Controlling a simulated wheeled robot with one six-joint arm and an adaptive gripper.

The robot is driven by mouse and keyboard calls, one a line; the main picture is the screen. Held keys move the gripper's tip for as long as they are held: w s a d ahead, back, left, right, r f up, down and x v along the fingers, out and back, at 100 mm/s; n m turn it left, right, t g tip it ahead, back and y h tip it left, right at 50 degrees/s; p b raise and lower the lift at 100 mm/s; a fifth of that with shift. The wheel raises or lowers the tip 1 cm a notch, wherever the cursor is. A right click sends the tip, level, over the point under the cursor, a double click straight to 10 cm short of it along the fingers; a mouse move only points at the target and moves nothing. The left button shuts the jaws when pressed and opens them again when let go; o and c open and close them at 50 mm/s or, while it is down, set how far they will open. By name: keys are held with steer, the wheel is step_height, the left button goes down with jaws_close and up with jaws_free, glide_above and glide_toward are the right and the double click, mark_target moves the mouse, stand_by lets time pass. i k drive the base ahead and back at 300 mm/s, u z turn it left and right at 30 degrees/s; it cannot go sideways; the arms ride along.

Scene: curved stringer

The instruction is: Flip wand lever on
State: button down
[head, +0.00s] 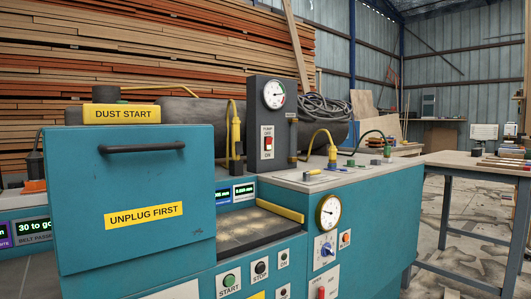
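No part is readably labelled as a wand lever, so I cannot tell for sure which one it is. A yellow upright handle-like piece with a hose (236,135) stands left of the dark gauge post. A yellow fitting with a curved hose (332,155) stands on the machine's top at the right. Small yellow (313,172) and green (351,163) pieces lie near it; their positions are too small to read. My gripper is not in view.
The teal machine (400,220) fills the foreground. Its left cover has a dark handle (142,147) and an UNPLUG FIRST label. Start and stop buttons (245,273) sit on the lower front. A workbench (480,165) stands right, with open floor between. Stacked planks line the back.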

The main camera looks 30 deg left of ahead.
mark_target(239, 145)
steer(key=u, duration=0.25)
steer(key=i, duration=0.65)
steer(key=u, duration=0.9)
steer(key=i, duration=0.4)
steer(key=u, duration=0.4)
